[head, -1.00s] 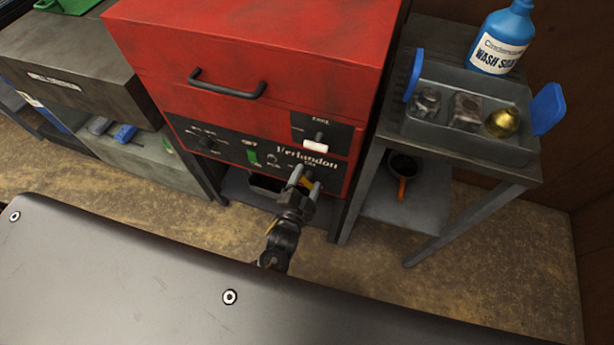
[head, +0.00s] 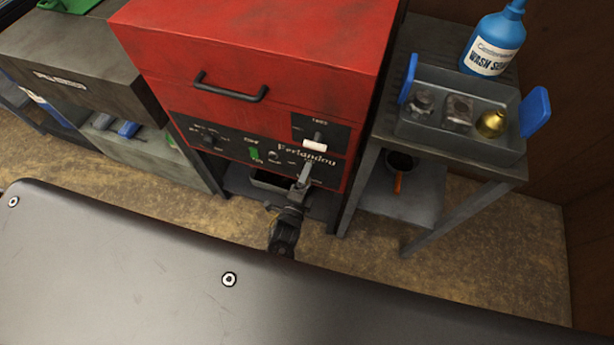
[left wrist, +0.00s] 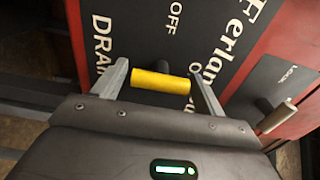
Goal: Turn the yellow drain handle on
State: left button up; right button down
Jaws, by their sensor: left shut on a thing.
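The yellow drain handle (left wrist: 160,81) is a short bar at the front panel of the red machine (head: 245,45). In the left wrist view it lies crosswise between the two fingers of my left gripper (left wrist: 163,84), which is shut on it end to end. The panel lettering behind it reads "DRA…" and "OFF"; another word is partly covered by the handle. In the head view my left gripper (head: 304,175) is at the panel's lower right, and the handle is hidden there. My right gripper is not in view.
A white-tipped lever (head: 315,146) sits just above my gripper, and a green switch (head: 254,154) to its left. A side table with a grey tray (head: 460,143) and a blue wash bottle (head: 493,40) stands right.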

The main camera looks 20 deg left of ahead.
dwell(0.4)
pick_arm(q)
jog(key=o, duration=0.9)
jog(key=s, duration=1.1)
jog(key=shift+a, duration=0.35)
jog(key=shift+w, duration=0.1)
